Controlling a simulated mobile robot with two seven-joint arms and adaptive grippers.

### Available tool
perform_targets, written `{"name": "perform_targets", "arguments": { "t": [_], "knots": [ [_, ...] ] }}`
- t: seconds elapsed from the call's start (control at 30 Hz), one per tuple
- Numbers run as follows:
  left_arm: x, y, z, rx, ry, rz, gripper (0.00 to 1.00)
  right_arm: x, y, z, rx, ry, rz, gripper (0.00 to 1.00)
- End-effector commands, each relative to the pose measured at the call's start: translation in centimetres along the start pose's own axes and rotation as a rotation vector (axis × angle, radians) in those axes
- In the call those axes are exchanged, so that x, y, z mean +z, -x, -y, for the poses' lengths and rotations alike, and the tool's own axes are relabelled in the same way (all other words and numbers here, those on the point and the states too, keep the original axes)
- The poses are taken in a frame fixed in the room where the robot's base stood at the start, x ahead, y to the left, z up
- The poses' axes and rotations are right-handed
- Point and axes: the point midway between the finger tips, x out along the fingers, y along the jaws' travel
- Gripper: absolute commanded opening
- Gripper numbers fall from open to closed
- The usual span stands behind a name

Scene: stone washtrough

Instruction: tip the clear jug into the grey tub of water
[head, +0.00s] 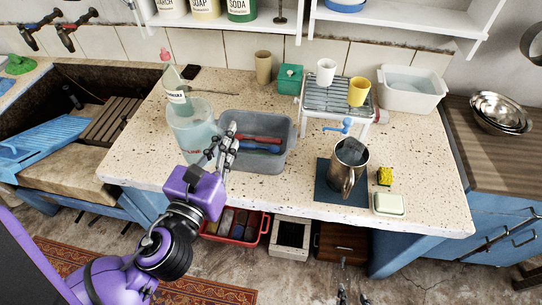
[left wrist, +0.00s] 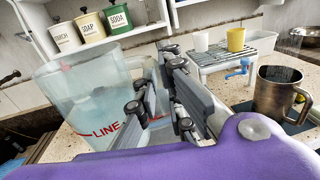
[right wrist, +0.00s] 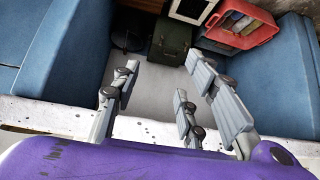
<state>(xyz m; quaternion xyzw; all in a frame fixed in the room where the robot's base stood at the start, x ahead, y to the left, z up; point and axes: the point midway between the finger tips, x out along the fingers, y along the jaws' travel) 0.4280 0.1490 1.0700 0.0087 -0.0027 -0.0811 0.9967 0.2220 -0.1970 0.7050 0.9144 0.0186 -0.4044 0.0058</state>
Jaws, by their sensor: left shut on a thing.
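The clear jug (head: 192,128), with a red LINE mark and pale blue liquid in it, is upright at the left of the counter. My left gripper (head: 226,146) is shut on it at its right side; the left wrist view shows the fingers (left wrist: 165,95) at the handle of the jug (left wrist: 85,95). I cannot tell whether its base touches the counter. The grey tub (head: 286,147) is just right of the jug, with red and blue things in it, partly hidden by the gripper. My right gripper (right wrist: 155,85) is open and empty, low in front of the counter.
A metal mug (head: 347,172) on a dark mat, a yellow sponge (head: 384,176) and a soap dish (head: 389,204) are at right. A rack (head: 340,97) with cups stands behind. The front counter strip is clear.

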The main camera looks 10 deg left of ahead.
Motion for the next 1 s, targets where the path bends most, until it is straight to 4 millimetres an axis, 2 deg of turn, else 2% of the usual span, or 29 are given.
{"name": "perform_targets", "arguments": {
  "t": [0.03, 0.23, 0.4, 0.6, 1.0],
  "knots": [
    [-1.1, -0.4, 0.7, -0.071, -0.011, -0.011, 0.0, 1.9, -0.3, -0.2, 0.003, 0.0, 0.029, 0.4],
    [-2.3, -1.3, 3.7, -0.338, 0.0, -0.009, 0.0, 4.3, -1.4, -0.5, 0.012, 0.004, 0.053, 0.4],
    [-3.6, -1.3, 5.5, -0.506, 0.01, -0.004, 0.0, 4.1, -2.1, -0.7, 0.022, 0.0, 0.036, 0.4],
    [-4.6, -1.1, 6.5, -0.604, 0.02, 0.0, 0.0, 4.3, -2.5, -1.1, 0.031, -0.001, 0.029, 0.4],
    [-5.0, -1.0, 6.8, -0.652, 0.023, 0.002, 0.0, 4.2, -2.7, -1.3, 0.031, 0.006, 0.025, 0.4]
  ]
}}
